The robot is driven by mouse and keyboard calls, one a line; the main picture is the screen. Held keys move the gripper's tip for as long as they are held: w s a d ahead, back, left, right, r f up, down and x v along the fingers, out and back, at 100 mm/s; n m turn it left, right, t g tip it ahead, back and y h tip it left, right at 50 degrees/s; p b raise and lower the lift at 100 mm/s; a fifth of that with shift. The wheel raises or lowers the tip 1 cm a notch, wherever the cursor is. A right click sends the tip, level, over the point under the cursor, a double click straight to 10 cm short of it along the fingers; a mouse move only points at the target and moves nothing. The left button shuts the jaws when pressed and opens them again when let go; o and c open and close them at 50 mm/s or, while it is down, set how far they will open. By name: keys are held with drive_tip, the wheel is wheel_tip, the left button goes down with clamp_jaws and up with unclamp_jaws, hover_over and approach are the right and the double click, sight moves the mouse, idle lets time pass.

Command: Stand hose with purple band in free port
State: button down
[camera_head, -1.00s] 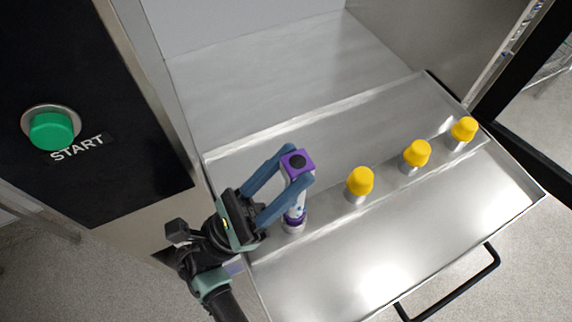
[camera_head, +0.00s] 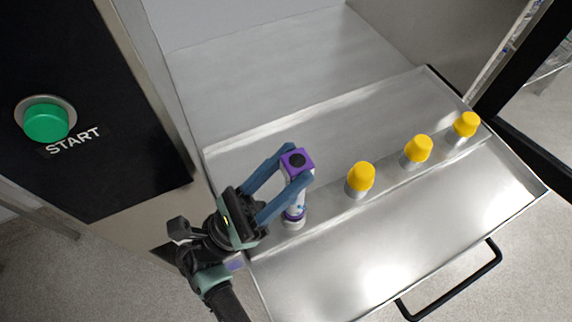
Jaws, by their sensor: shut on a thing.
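The hose's lower end is at a metal port (camera_head: 293,224) at the left end of the row on the tray. It looks upright and lined up with that port; I cannot tell how deep it sits. The other ports carry yellow caps (camera_head: 360,177), (camera_head: 418,149), (camera_head: 466,124).
The metal tray (camera_head: 400,240) is pulled out of the washer chamber, with a black handle (camera_head: 455,290) at its front. A dark panel with a green START button (camera_head: 46,122) stands at the left. The tray's front part is bare.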

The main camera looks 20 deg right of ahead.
drive_tip(key=shift+c, duration=1.8)
unclamp_jaws()
drive_tip(key=b+v, duration=0.4)
drive_tip(key=v, duration=0.7)
drive_tip(key=shift+f, duration=0.45)
drive_tip(key=shift+a+f+b, duration=0.35)
drive_tip(key=shift+a+b, duration=0.25)
drive_tip(key=shift+b, duration=0.15)
